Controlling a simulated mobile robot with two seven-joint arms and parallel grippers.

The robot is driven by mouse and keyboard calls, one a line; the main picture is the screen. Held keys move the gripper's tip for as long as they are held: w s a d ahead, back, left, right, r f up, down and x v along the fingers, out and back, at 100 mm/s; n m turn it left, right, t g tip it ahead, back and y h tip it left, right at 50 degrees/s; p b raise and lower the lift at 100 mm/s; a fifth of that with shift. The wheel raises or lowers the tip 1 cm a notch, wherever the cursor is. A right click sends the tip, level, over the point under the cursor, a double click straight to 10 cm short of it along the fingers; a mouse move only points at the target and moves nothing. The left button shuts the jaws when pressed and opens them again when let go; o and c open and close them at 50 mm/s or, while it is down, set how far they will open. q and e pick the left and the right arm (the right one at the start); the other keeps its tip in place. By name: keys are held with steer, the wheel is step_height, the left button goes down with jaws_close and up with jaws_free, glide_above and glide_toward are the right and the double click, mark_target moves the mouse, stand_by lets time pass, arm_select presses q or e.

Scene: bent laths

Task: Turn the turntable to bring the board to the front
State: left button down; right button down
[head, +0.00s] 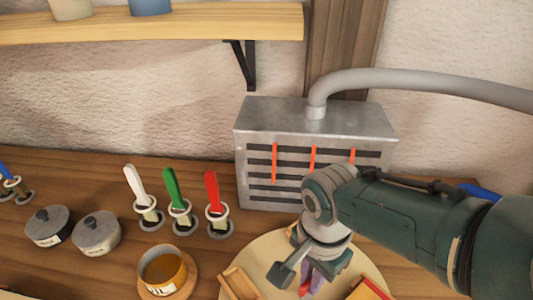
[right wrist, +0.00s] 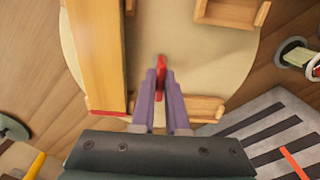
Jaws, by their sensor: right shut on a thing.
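The turntable is a round cream disc (head: 246,262) at the bottom of the head view, cut off by the lower edge; it also fills the middle of the right wrist view (right wrist: 205,65). My right gripper (head: 312,288) points down over it, with purple fingers shut on a red peg (right wrist: 160,66). A long yellow-orange board (right wrist: 95,50) with a red end edge lies on the disc beside my fingers, left in the wrist view; its red-edged end (head: 370,290) shows at bottom right in the head view. My left gripper is not in view.
A grey metal box with slots and orange strips (head: 315,155) stands just behind the turntable. A wooden holder (head: 240,283) sits on the disc. To the left are a mustard cup (head: 165,270), white, green and red-handled tools (head: 212,190) in stands, and two grey lidded pots (head: 97,234).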

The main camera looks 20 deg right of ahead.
steer(key=shift+m, duration=4.5)
steer(key=c, duration=0.9)
jaws_free()
step_height(320, 180, up, 9)
steer(key=p, duration=0.6)
steer(key=shift+f, duration=0.1)
steer(key=shift+r+p, duration=0.35)
steer(key=shift+r, duration=0.25)
